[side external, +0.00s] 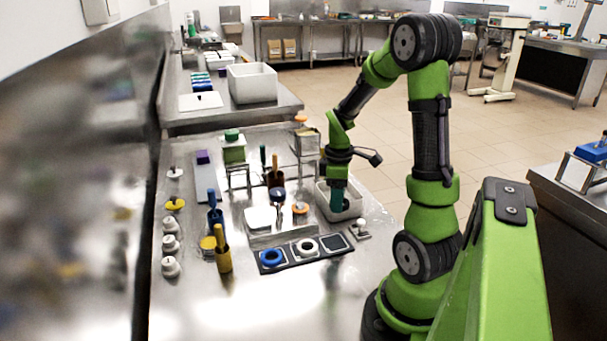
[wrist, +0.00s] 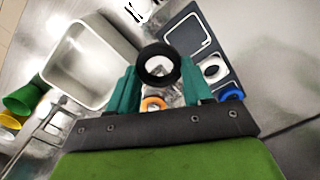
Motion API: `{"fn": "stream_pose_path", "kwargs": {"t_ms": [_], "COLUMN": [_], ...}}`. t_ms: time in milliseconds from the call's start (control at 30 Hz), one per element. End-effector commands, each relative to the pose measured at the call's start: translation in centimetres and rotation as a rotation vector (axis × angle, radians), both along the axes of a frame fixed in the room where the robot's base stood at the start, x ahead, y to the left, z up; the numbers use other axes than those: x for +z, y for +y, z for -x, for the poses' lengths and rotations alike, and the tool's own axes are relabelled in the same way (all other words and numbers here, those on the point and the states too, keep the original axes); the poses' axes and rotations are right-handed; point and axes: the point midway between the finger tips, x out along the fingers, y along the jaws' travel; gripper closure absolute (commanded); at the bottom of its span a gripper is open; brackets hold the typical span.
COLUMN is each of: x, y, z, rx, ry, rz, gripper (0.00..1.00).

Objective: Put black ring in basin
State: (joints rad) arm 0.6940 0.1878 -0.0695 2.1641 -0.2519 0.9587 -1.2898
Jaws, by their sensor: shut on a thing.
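The black ring (wrist: 159,64) is held between the teal fingertips of my gripper (wrist: 160,80) in the wrist view. My gripper is shut on it. In the side view the teal fingers of my gripper (side external: 338,200) point down and overlap the white basin (side external: 354,207); the ring cannot be made out there. In the wrist view the basin (wrist: 104,98) lies left of the ring, and its visible inside looks empty. The ring appears off the basin's right side, above the table.
A dark mat (side external: 295,264) holds a blue ring (side external: 271,257), a white ring (side external: 307,246) and an empty-looking square. An orange ring (wrist: 152,103) lies near the fingers. Yellow (side external: 222,258) and blue (side external: 214,216) holders stand left. Bare steel shows at the front.

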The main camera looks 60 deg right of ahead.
Motion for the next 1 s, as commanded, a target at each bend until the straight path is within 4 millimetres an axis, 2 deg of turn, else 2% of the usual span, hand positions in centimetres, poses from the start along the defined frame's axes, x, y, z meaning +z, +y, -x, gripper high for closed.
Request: {"fn": "stream_pose_path", "kwargs": {"t_ms": [33, 100, 200, 300, 400, 467, 700, 867, 1000], "x": [0.0, 0.2, 0.6, 1.2, 2.0, 1.8, -2.6, -4.2, -6.1], "y": [-2.2, -4.8, -7.8, -9.7, -10.5, -10.4, -10.2, -10.3, -10.2], "z": [-0.6, -1.3, -2.1, -2.9, -3.7, -3.7, -3.6, -3.7, -3.6], "rx": [-0.01, -0.006, 0.015, 0.049, 0.091, 0.111, 0.125, 0.123, 0.123], "ry": [0.0, -0.003, -0.011, -0.021, -0.032, -0.031, -0.028, -0.03, -0.029], "rz": [0.0, 0.001, 0.005, 0.012, 0.02, 0.013, 0.008, 0.01, 0.007], "gripper": [0.79, 0.79, 0.79, 0.79, 0.79, 0.79, 0.79, 0.79, 0.79]}}
